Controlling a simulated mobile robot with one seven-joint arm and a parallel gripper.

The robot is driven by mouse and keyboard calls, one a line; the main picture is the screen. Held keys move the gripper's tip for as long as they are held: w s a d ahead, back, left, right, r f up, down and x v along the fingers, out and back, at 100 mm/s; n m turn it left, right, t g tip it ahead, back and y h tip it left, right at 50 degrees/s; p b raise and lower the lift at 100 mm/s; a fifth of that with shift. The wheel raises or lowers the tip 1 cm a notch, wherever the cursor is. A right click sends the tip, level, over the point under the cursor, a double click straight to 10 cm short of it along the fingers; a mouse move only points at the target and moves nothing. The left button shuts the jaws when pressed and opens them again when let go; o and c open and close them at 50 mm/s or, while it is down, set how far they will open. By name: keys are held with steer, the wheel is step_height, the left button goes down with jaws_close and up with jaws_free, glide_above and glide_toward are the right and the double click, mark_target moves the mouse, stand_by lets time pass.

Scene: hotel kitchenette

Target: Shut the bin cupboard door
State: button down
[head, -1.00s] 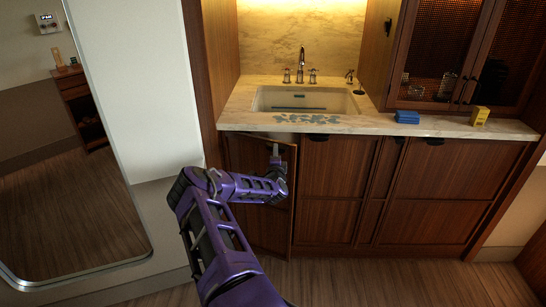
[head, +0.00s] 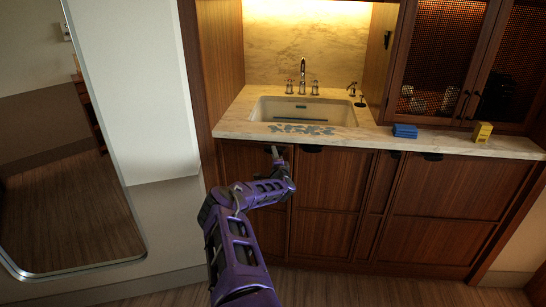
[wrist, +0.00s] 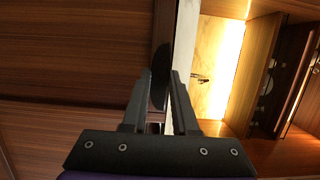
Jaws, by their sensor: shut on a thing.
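The bin cupboard door (head: 268,222) is the wooden panel at the left end under the counter. In the head view it looks flush or nearly flush with the neighbouring fronts; a small gap cannot be ruled out. My gripper (head: 274,153) is at the door's upper right edge, just below the counter. In the wrist view my gripper (wrist: 166,82) has its two fingers close around a dark rounded handle (wrist: 159,62) at the door's edge. My arm hides part of the door and the handle in the head view.
The marble counter (head: 235,125) with a sink (head: 302,112) is directly above. A blue sponge-like block (head: 405,131) and a yellow box (head: 482,132) stand on it at right. More wooden fronts (head: 325,205) lie right of the door. A mirror (head: 60,190) stands at left.

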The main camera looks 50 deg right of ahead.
steer(key=shift+s+d+f, duration=0.1)
steer(key=shift+d+f, duration=0.05)
steer(key=shift+f, duration=0.25)
steer(key=c, duration=0.9)
jaws_free()
steer(key=shift+o, duration=0.7)
steer(key=shift+r, duration=0.15)
steer(key=p+v, duration=0.1)
steer(key=v, duration=1.6)
steer(key=shift+p, duration=0.35)
